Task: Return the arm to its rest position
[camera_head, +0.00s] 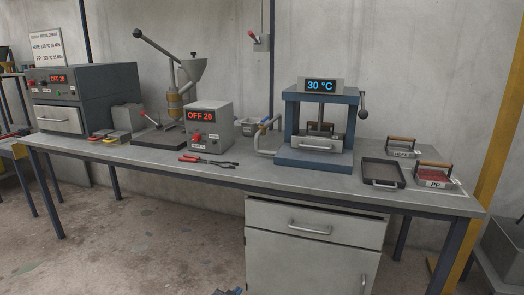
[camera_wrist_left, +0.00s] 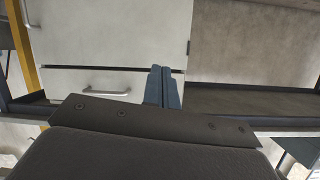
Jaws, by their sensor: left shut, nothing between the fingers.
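My left gripper (camera_head: 228,291) shows only as blue-grey fingertips at the bottom edge of the head view, low in front of the bench and just left of the white drawer cabinet (camera_head: 315,240). In the left wrist view the two blue-grey fingers (camera_wrist_left: 163,88) lie together, shut with nothing between them. The cabinet front (camera_wrist_left: 110,40) and its handle show beyond them. The rest of my left arm is out of the head view. My right gripper is in neither view.
The grey bench (camera_head: 160,155) carries a controller reading OFF 20 (camera_head: 208,127), a blue press reading 30 °C (camera_head: 318,158), red-handled pliers (camera_head: 207,161), a dark tray (camera_head: 381,171) and a PP-labelled tray (camera_head: 436,183). The floor left of the cabinet (camera_head: 130,235) is clear.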

